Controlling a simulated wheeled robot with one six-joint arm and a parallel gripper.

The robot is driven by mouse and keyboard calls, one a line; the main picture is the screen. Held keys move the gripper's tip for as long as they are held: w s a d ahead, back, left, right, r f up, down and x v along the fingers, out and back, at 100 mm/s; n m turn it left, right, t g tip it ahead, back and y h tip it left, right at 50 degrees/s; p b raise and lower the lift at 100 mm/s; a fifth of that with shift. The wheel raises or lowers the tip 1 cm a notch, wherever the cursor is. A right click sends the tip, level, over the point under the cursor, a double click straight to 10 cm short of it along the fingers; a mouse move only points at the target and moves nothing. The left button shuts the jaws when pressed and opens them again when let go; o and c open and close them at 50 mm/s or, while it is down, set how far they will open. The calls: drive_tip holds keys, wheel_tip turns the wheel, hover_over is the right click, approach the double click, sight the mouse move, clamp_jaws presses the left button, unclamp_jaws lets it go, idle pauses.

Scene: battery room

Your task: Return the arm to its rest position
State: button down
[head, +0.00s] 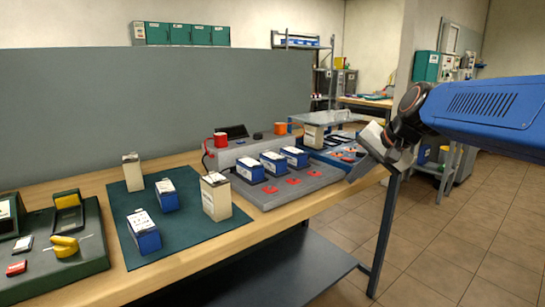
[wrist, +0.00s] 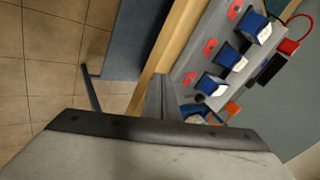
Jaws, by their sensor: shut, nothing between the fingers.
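My arm reaches in from the right in the head view as a blue link with a dark wrist. My gripper (head: 362,168) hangs in the air by the right end of the wooden bench (head: 262,234), angled down to the left. Its fingers are together and nothing shows between them. In the wrist view the gripper's broad grey body fills the bottom, and its narrow fingers (wrist: 158,98) point up past the bench edge. The arm's base is out of view.
A grey tray (head: 262,196) holds several blue batteries beside red pads. A green mat (head: 178,236) carries blue and cream batteries. A green tray (head: 90,262) with yellow and red items is at left. A grey partition (head: 150,105) backs the bench. Tiled floor (head: 460,230) at right is open.

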drive_tip(key=s+d+f+n+h, duration=0.1)
drive_tip(key=s+f+n, duration=0.1)
drive_tip(key=s+f, duration=0.4)
drive_tip(key=s+d+f+n+g+h, duration=0.1)
drive_tip(key=s+f, duration=0.5)
drive_tip(key=s, duration=0.6)
drive_tip(key=s+d+f+n+h, duration=0.2)
drive_tip(key=s+f, duration=0.4)
drive_tip(key=s, duration=0.4)
drive_tip(key=shift+d+f+n+g, duration=0.35)
drive_tip(key=shift+d+n, duration=0.25)
drive_tip(key=shift+n, duration=0.6)
